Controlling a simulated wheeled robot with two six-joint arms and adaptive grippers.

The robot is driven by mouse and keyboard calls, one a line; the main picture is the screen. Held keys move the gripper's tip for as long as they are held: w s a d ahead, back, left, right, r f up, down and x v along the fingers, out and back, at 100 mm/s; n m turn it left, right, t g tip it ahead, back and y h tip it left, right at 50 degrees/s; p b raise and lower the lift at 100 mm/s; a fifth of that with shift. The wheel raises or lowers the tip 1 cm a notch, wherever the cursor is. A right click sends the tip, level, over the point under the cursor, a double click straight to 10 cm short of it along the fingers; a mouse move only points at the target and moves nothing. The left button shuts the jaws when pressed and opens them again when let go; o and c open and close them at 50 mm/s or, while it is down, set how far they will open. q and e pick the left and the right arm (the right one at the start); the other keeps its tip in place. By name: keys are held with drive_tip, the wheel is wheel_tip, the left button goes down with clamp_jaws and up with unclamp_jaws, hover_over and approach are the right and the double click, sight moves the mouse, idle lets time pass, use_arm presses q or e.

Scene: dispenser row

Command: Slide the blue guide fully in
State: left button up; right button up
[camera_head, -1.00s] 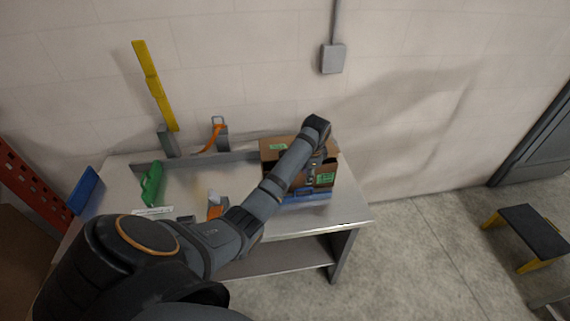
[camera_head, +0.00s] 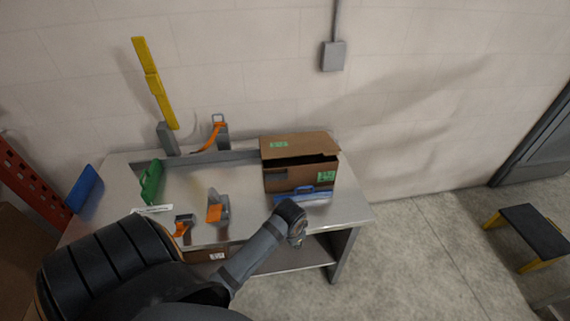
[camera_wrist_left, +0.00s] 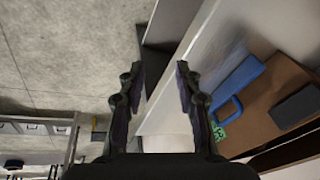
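The blue guide (camera_head: 310,196) is a flat strip with a raised loop handle. It lies along the front of the cardboard box (camera_head: 290,180), near the table's right front edge. It also shows in the left wrist view (camera_wrist_left: 240,78), beside the box (camera_wrist_left: 285,85). My left gripper (camera_head: 298,241) is in front of the table edge, apart from the guide. In the left wrist view its two fingers (camera_wrist_left: 160,78) are spread with nothing between them. My right gripper is not in view.
A green guide (camera_head: 151,182) with a handle stands on the left of the metal table (camera_head: 345,205). Orange-and-grey clamps (camera_head: 217,208) stand mid-table. A blue panel (camera_head: 84,190) is at the left edge. Floor to the right is clear up to a step stool (camera_head: 540,235).

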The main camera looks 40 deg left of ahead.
sight(303, 187)
use_arm(q)
drive_tip(key=s+d+f+n+b, duration=0.1)
drive_tip(key=s+f, duration=0.4)
drive_tip(key=f, duration=0.3)
drive_tip(key=shift+n+b, duration=0.35)
drive_tip(key=shift+n, duration=0.05)
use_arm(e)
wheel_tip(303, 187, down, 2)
